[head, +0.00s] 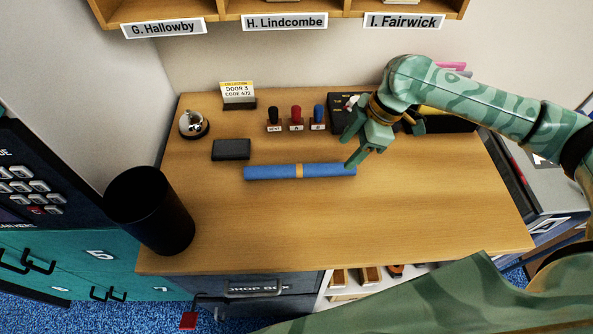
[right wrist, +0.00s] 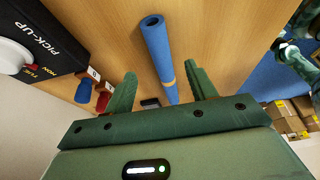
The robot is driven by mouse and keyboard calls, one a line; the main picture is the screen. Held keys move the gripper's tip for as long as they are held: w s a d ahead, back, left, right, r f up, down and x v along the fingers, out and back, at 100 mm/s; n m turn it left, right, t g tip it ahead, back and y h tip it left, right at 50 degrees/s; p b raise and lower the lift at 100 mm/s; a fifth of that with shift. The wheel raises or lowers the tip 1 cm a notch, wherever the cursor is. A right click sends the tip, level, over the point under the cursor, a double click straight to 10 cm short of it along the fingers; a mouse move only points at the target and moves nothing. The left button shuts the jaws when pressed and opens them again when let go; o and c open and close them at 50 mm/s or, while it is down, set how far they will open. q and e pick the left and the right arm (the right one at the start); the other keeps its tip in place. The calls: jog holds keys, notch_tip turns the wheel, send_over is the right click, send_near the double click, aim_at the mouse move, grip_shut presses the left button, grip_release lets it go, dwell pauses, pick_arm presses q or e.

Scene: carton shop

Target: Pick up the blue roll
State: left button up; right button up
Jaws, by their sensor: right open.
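The blue roll (head: 272,172) lies on the wooden desk, lengthwise from left to right, with a tan band around its middle. My right gripper (head: 350,150) is above and behind the roll's right end in the head view, with its fingers pointing down. In the right wrist view my right gripper (right wrist: 160,88) is open, and the blue roll (right wrist: 157,48) shows between and beyond its fingers. No contact with the roll is clear. My left gripper is not in view.
Behind the roll stand several stamps (head: 296,118) and a black box (head: 345,108). A black pad (head: 231,149), a bell (head: 194,124) and a sign (head: 238,95) are at the left. A black bin (head: 150,210) stands at the front left. The desk's front is clear.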

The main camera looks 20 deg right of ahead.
aim_at(334, 165)
jog(key=shift+x, duration=0.8)
jog(key=shift+a+f, duration=0.15)
jog(key=shift+f, duration=0.2)
jog(key=b+x, duration=0.2)
jog(key=x, duration=0.3)
jog(key=shift+r, duration=0.2)
jog(key=shift+c, duration=0.9)
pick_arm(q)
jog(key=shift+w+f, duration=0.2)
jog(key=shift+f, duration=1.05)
pick_arm(e)
jog(key=c, duration=0.9)
